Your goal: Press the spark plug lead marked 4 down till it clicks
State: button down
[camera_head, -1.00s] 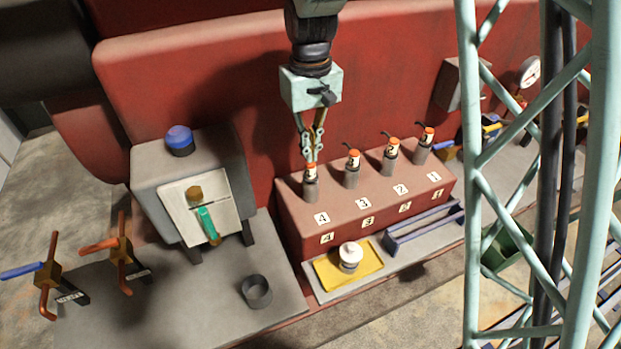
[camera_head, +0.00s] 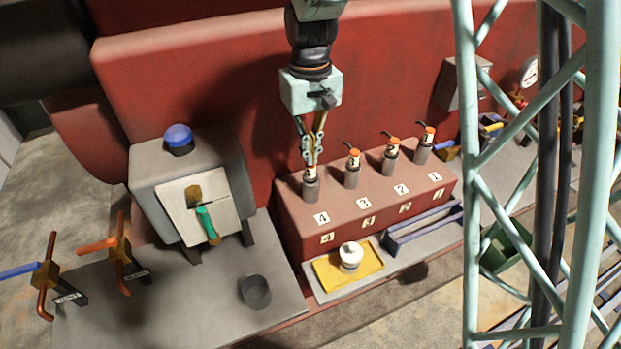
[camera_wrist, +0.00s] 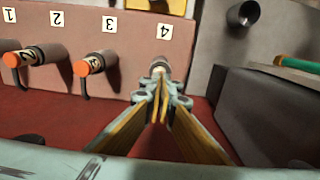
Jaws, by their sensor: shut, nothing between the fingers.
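The spark plug lead marked 4 (camera_head: 311,188) stands in the leftmost place on the red engine block, a grey body with a white label near its top. My gripper (camera_head: 311,164) is shut, pointing down, with its fingertips at the top of this lead. The fingertips hide the lead's orange cap. In the wrist view my gripper (camera_wrist: 160,88) lies over lead 4 (camera_wrist: 158,68), and only part of the lead shows behind the fingers. I cannot tell whether the lead is fully seated. The number plate 4 (camera_head: 321,218) is in front of it.
Orange-capped leads 3 (camera_head: 352,170), 2 (camera_head: 391,158) and 1 (camera_head: 425,147) stand in a row to the right. A grey box with a blue dome (camera_head: 178,138) stands to the left. A yellow tray (camera_head: 325,271) holds a white-lidded jar (camera_head: 350,257) in front.

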jog(key=shift+f+b, duration=0.45)
jog(key=shift+f, duration=0.25)
dwell(0.5)
jog(key=shift+r, duration=0.2)
jog(key=shift+r+p, duration=1.9)
jog(key=shift+r, duration=1.45)
